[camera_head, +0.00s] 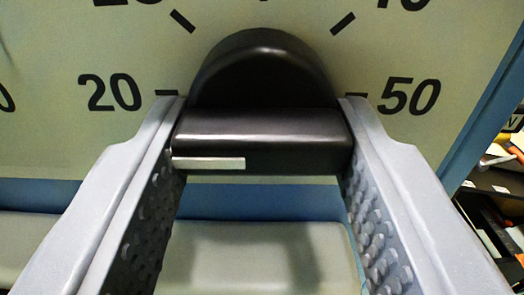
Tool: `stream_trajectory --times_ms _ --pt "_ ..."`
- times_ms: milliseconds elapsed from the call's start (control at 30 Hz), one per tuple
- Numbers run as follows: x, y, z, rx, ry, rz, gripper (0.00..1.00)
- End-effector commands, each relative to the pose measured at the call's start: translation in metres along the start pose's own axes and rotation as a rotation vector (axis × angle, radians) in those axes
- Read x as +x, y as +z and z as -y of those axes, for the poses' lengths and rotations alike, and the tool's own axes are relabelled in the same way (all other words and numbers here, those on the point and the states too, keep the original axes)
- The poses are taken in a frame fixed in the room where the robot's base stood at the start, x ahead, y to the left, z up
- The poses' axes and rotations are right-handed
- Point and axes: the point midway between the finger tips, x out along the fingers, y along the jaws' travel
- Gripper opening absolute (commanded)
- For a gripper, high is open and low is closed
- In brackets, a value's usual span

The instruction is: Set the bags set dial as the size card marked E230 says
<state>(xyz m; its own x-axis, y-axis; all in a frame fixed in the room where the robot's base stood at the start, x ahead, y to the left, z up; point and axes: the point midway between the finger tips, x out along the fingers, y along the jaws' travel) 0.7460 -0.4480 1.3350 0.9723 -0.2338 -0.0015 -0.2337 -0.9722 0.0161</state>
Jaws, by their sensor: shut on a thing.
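The dial (262,75) is a black round knob with a straight grip bar across its front, on a pale green panel. The bar lies level, and a white line on its left half points left, toward the 20 mark. The number 50 is at the right; two numbers above are cut off by the frame's top. My gripper (263,140) is shut on the bar's two ends, one grey dimpled finger at each side. No size card shows in this view.
A blue strip (255,200) runs below the panel, with pale green surfaces under it. Part of another number shows at the far left edge. At the right, beyond the panel's blue edge, is a dark shelf (488,180) with assorted items.

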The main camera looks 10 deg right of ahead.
Motion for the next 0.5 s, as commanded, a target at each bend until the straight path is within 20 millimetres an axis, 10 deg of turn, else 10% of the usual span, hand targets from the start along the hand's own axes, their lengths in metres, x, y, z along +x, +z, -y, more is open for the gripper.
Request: stream_trajectory --times_ms 100,133,200,500 --pt "-0.0003 -0.0014 -0.0005 0.0 0.002 -0.003 0.18" --pt "-0.0004 -0.0015 -0.0005 -0.001 0.002 -0.003 0.49" --pt "-0.0003 -0.0014 -0.0003 0.0 0.002 -0.003 0.63" --pt "-0.0009 -0.0012 0.0002 0.0 0.0 -0.003 0.63"
